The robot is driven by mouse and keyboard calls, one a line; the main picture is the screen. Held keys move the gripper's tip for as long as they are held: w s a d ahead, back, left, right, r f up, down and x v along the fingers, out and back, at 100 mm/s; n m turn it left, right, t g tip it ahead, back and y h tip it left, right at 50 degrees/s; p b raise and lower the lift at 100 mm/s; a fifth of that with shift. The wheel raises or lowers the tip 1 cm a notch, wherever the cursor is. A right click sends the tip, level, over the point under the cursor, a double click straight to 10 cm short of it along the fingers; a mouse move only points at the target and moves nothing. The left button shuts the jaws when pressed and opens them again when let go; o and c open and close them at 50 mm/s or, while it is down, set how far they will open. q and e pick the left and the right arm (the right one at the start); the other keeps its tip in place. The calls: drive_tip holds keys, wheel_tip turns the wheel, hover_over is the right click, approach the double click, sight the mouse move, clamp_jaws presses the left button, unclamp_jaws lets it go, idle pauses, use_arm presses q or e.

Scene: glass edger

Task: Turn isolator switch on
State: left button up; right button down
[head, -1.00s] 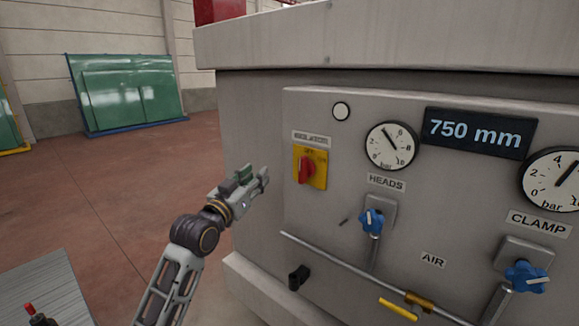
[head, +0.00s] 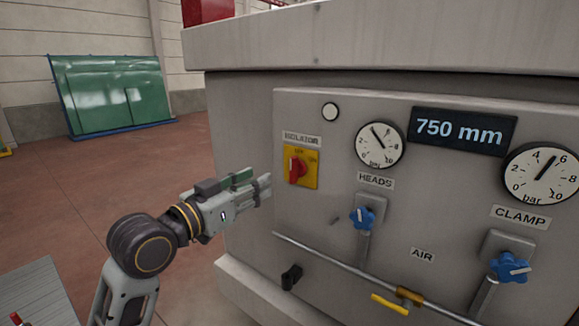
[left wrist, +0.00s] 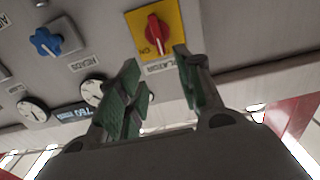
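The isolator switch is a red rotary knob (head: 295,169) on a yellow plate (head: 312,170), at the left of the grey machine panel under an "ISOLATOR" label (head: 302,140). My left gripper (head: 262,186) is just left of the panel edge, apart from the knob, pointing right. In the left wrist view the knob (left wrist: 158,33) appears ahead, beyond the gap between the green-padded fingers (left wrist: 160,80). These fingers are spread apart with nothing between them. My right gripper is not in view.
The panel has a heads gauge (head: 379,144), a clamp gauge (head: 541,174), a display (head: 462,131), blue knobs (head: 362,217), a pipe with a yellow lever (head: 390,303) and a black knob (head: 291,277). Open floor lies to the left, with a green glass rack (head: 112,92) behind.

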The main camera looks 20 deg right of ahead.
sight(291, 165)
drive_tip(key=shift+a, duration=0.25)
use_arm(q)
drive_tip(key=shift+w, duration=0.1)
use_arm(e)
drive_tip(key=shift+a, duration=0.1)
